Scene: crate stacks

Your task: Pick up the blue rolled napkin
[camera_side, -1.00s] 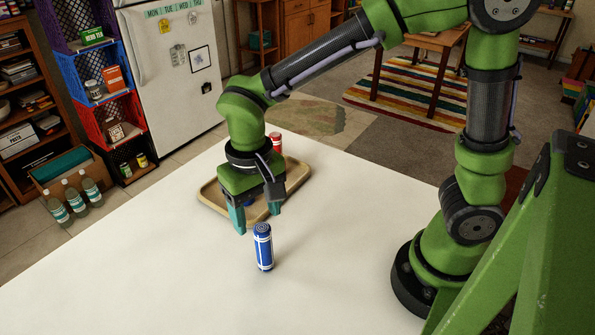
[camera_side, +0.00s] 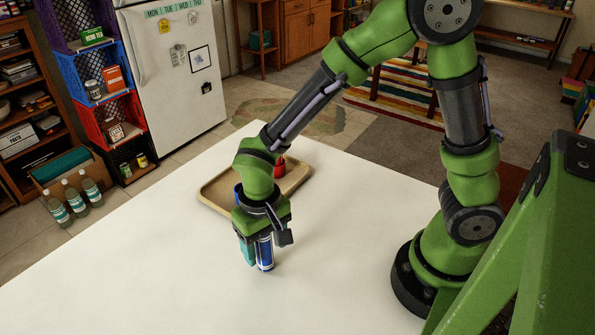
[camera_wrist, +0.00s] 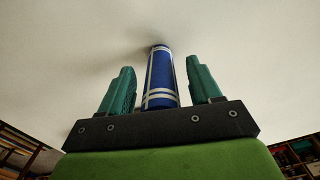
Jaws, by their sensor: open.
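The blue rolled napkin (camera_side: 265,254) with white bands stands upright on the white table. In the wrist view the napkin (camera_wrist: 161,78) shows between the two teal fingers, with a gap on each side. My gripper (camera_side: 257,256) is open and lowered around the napkin in the side view. The gripper also shows in the wrist view (camera_wrist: 162,85). The napkin's upper part is hidden by the gripper in the side view.
A tan tray (camera_side: 217,202) lies behind my gripper, with a red item (camera_side: 280,168) on it, partly hidden by my arm. The white table (camera_side: 130,270) is bare at the front and left. Crates, bottles and a fridge stand beyond the table.

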